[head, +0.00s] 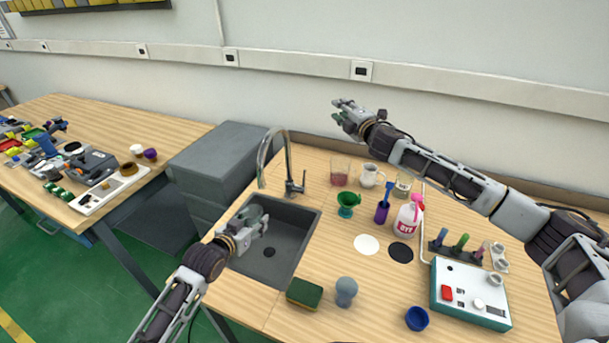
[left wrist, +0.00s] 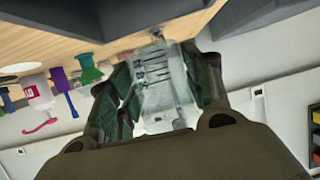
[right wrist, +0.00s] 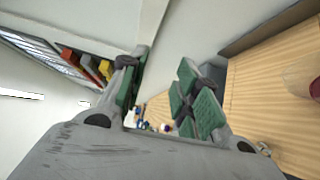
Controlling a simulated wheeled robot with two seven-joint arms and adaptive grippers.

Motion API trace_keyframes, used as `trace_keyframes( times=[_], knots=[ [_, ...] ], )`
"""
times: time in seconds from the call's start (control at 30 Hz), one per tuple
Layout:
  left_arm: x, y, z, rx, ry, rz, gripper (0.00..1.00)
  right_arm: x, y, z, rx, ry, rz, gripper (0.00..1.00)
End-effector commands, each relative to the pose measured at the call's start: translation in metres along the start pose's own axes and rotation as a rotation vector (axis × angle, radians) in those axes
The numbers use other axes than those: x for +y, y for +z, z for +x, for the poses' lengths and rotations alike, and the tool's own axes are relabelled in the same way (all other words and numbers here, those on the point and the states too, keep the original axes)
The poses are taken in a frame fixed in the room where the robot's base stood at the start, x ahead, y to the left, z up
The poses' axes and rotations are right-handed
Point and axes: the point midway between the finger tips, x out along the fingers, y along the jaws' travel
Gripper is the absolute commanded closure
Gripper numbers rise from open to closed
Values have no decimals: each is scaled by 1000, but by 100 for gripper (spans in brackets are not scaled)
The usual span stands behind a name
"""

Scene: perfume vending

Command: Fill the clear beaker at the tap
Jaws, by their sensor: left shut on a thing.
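My left gripper (head: 252,228) is shut on the clear beaker (left wrist: 155,85), which shows printed marks between the green finger pads in the left wrist view. In the head view the beaker (head: 257,217) is over the dark sink (head: 292,222), below the spout end of the metal tap (head: 276,136) in the picture. I cannot tell whether it is exactly under the spout, and no water stream shows. The tap's base and lever stand behind the sink. My right gripper (head: 343,113) is raised near the wall; its fingers (right wrist: 160,90) are apart and empty.
Right of the sink stand a glass with pinkish contents (head: 340,174), a white jug (head: 371,176), a green cup (head: 347,205), a purple holder (head: 382,212) and a white bottle (head: 406,220). A sponge (head: 304,293) and a blue-grey knob (head: 346,290) are at the front.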

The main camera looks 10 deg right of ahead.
Motion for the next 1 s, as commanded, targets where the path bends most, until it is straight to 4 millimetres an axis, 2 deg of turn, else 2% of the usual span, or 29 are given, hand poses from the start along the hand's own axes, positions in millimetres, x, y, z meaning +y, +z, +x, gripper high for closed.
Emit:
trace_keyframes(
  times=[0.03, 0.5, 1.0],
  knots=[
    [0, 0, 0, 0, 0, 0, 68, -9, -7, 0, 14, -7, 41, 68],
    [0, 0, 0, 0, 0, 0, 68, -71, -58, -4, 124, -56, 442, 68],
    [0, 0, 0, 0, 0, 0, 68, -133, -93, -22, 186, -109, 887, 68]
  ],
)
